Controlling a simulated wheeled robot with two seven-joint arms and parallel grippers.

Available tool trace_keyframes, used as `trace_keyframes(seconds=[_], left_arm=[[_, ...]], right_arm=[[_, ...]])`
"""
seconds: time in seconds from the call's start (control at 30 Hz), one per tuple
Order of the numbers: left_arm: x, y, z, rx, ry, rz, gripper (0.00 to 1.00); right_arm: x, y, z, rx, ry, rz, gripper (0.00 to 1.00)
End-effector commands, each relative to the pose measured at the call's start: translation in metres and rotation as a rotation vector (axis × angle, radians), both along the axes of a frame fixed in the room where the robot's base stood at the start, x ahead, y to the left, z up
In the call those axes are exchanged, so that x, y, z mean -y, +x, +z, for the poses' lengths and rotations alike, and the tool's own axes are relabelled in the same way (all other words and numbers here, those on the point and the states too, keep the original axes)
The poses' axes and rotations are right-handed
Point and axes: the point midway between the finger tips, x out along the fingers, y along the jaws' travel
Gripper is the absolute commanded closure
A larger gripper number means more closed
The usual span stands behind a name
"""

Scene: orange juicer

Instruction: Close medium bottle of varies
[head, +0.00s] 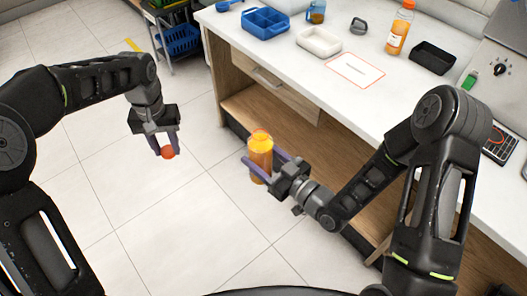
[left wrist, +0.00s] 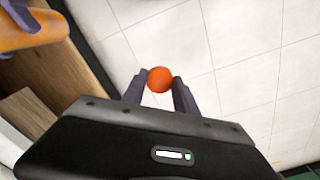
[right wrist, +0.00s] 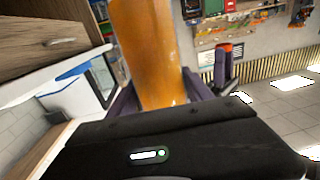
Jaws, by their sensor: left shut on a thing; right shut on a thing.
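An orange juice bottle (head: 260,155) is held upright by my right gripper (head: 268,172), whose fingers are shut on its lower body, in front of the counter. The bottle's orange side fills the middle of the right wrist view (right wrist: 147,50), and its top is cut off there. A small round orange-red cap (head: 168,152) is between the fingertips of my left gripper (head: 164,148), which is shut on it to the left of the bottle. The cap also shows at the fingertips in the left wrist view (left wrist: 160,80). Cap and bottle are apart.
The white counter (head: 300,75) carries a blue divided box (head: 265,23), a white tray (head: 319,41), a black tray (head: 433,57) and another orange bottle (head: 400,28) with an orange cap. The space between my grippers is clear, above the tiled floor.

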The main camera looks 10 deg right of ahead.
Motion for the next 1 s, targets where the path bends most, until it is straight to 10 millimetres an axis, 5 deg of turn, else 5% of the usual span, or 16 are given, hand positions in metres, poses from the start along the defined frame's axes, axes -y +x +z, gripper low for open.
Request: trace_keyframes(seconds=[0.27, 0.7, 1.0], left_arm=[[0.000, 0.000, 0.000, 0.000, 0.000, 0.000, 1.00], [0.000, 0.000, 0.000, 0.000, 0.000, 0.000, 1.00], [0.000, 0.000, 0.000, 0.000, 0.000, 0.000, 1.00]], right_arm=[[0.012, 0.015, 0.007, 0.008, -0.006, -0.061, 1.00], [0.131, 0.100, 0.061, 0.013, -0.010, -0.602, 1.00], [0.155, 0.106, 0.070, 0.004, 0.003, -0.702, 1.00]])
